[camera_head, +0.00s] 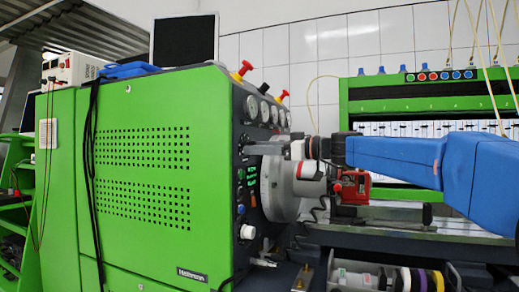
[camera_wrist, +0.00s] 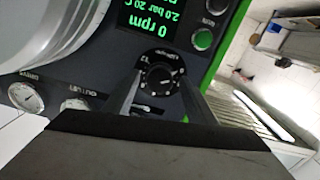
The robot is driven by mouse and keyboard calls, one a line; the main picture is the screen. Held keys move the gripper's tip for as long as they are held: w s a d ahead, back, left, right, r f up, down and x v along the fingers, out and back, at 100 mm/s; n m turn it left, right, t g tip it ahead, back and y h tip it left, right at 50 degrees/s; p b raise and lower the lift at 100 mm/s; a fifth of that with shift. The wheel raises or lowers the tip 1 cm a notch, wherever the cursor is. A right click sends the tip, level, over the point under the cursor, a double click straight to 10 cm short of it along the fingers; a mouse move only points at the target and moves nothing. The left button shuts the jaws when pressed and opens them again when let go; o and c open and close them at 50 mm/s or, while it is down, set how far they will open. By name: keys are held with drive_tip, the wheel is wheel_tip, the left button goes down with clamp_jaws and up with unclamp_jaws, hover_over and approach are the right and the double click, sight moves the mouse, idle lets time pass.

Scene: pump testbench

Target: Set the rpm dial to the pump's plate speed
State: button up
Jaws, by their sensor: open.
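The rpm dial (camera_wrist: 160,77) is a round black knob with white marks around it on the dark panel, in the wrist view. My gripper (camera_wrist: 161,88) is open, with one finger on each side of the dial; I cannot tell whether they touch it. The display (camera_wrist: 158,22) reads upside down "0 rpm", "2.0 bar" and "20 C". In the head view my gripper (camera_head: 268,148) reaches the bench's control panel and hides the dial. A red pump (camera_head: 355,187) sits on the bench rail beside the large grey disc; no readable speed plate shows.
A green push button (camera_wrist: 203,39) and a pressure gauge (camera_wrist: 26,97) are near the dial. The green cabinet (camera_head: 150,250) fills the left of the head view, with a white knob (camera_head: 248,232) low on its panel. A green rack (camera_head: 420,103) stands behind my arm.

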drive_tip(key=c, duration=1)
drive_tip(key=shift+c, duration=0.2)
